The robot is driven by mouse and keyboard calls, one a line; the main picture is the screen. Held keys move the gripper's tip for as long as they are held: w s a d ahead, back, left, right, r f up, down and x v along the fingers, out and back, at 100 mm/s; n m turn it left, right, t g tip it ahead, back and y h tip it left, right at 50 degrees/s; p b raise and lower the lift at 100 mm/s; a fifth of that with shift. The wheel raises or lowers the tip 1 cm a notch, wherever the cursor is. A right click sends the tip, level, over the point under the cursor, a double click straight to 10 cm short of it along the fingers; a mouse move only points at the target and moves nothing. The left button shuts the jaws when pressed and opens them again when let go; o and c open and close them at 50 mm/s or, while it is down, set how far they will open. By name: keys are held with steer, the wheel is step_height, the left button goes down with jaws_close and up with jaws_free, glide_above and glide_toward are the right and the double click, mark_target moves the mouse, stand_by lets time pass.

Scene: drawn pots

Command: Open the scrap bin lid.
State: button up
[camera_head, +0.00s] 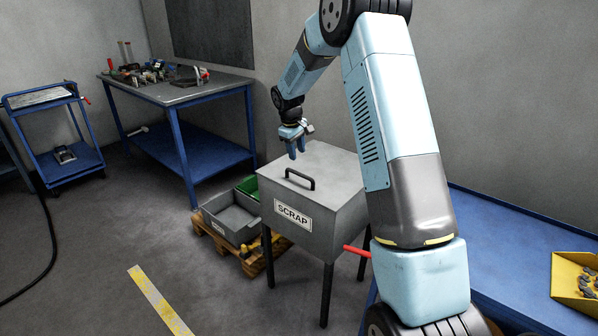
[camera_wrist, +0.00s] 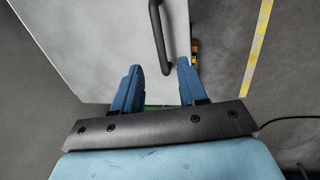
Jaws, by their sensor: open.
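The scrap bin (camera_head: 340,232) is a grey box on dark legs with a "SCRAP" label on its front. Its flat grey lid (camera_head: 325,163) is shut. A black bar handle (camera_head: 299,179) stands on the lid near its front left edge. My gripper (camera_head: 297,152) is above the lid, behind the handle in the head view, with its blue fingers pointing down. In the wrist view my gripper (camera_wrist: 161,80) is open and empty. The handle (camera_wrist: 159,40) lies ahead of the gap between the fingers there, and the fingers appear apart from it.
A grey tray (camera_head: 231,222) and a green tray (camera_head: 249,187) sit on a wooden pallet (camera_head: 222,242) left of the bin. A blue workbench (camera_head: 185,97) with tools stands behind. A red bar (camera_head: 356,251) sticks out near the bin's right side. Floor in front is clear.

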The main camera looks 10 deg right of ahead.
mark_target(300, 174)
steer(key=f, duration=0.3)
steer(key=d+f, duration=0.1)
steer(key=f, duration=0.2)
steer(key=w+f, duration=0.1)
steer(key=f, duration=0.2)
steer(key=shift+d+f, duration=0.3)
jaws_close()
steer(key=shift+a, duration=0.15)
